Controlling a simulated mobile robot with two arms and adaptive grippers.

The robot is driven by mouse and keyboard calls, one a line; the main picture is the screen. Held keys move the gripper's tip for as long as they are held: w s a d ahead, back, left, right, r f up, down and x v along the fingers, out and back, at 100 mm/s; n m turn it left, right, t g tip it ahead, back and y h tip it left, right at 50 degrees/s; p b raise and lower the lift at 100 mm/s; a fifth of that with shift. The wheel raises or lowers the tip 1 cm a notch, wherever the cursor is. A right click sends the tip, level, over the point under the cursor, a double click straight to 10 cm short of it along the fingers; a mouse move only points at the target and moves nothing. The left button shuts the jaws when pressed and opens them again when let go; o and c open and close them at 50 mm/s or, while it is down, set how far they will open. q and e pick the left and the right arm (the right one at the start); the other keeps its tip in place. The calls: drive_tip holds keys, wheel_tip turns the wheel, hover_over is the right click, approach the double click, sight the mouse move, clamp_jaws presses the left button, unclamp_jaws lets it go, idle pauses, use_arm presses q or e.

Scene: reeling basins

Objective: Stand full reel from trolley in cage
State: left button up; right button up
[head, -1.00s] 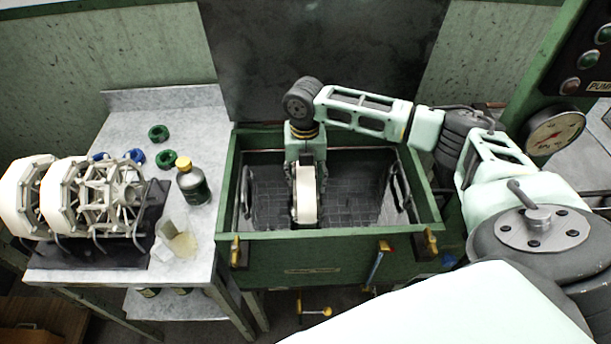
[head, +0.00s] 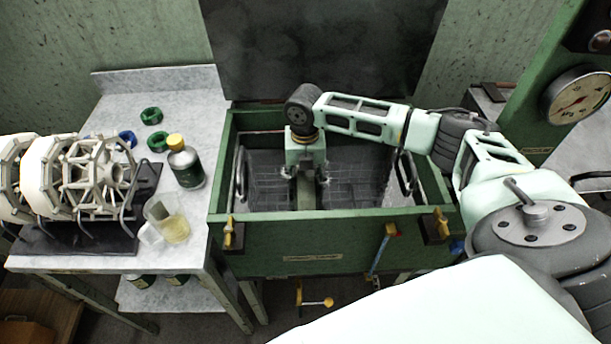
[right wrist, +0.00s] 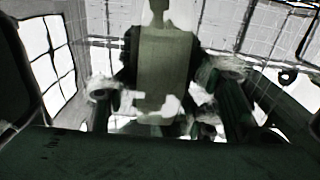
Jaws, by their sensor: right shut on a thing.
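More white spoked reels (head: 95,175) rest in a dark rack on the trolley (head: 185,100) at the left. My left gripper is out of view.
A yellow-capped bottle (head: 187,165), a beaker (head: 172,222) and green rings (head: 152,116) stand on the trolley. A pressure gauge (head: 578,95) is at the right.

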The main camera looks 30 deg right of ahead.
drive_tip(key=o, duration=1.4)
wheel_tip(320, 180, up, 12)
drive_tip(key=shift+w, duration=0.1)
